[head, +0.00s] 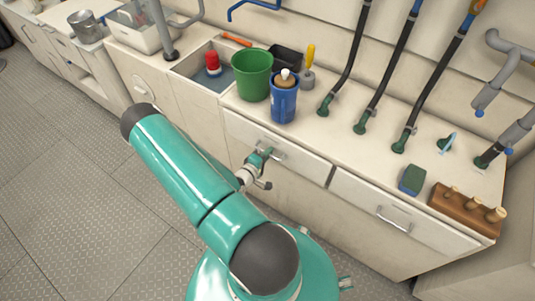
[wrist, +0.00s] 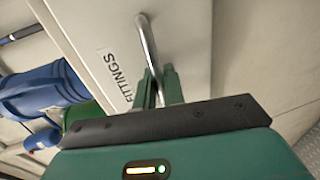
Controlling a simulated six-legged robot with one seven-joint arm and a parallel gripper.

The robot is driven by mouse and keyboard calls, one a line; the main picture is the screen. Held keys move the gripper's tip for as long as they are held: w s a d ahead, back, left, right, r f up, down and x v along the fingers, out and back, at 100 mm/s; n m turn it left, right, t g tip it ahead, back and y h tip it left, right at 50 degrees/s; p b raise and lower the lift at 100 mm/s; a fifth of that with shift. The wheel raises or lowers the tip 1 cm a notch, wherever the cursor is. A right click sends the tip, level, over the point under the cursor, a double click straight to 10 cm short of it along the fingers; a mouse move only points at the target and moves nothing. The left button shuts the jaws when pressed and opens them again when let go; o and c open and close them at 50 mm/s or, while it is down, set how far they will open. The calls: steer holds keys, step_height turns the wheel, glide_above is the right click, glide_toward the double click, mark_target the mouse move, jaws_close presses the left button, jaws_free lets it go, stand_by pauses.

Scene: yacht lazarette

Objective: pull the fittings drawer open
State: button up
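The fittings drawer (head: 305,166) is the left of two white drawer fronts under the counter in the head view. Its front looks flush with the cabinet. In the wrist view the drawer front (wrist: 190,35) carries the label FITTINGS (wrist: 122,72) beside a metal bar handle (wrist: 147,40). My gripper (head: 263,153) is at this handle. In the wrist view my gripper's two green fingers (wrist: 160,84) stand close together on either side of the bar and look shut on it. The handle's lower end is hidden behind the gripper.
A second drawer (head: 400,215) with its own handle is to the right. On the counter above stand a green bucket (head: 252,75), a blue container (head: 284,103), a sponge (head: 412,180) and a wooden block with pegs (head: 465,206). The floor (head: 60,190) at left is clear.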

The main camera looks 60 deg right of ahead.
steer(key=shift+a, duration=0.1)
jaws_close()
steer(key=f+v, duration=0.2)
steer(key=v, duration=1.1)
steer(key=a+f+v, duration=0.1)
steer(key=f+v, duration=0.2)
steer(key=v, duration=1)
steer(key=shift+w, duration=0.2)
steer(key=shift+o, duration=1.2)
jaws_free()
steer(key=v, duration=1.3)
steer(key=shift+a, duration=0.4)
steer(key=shift+w+r, duration=0.15)
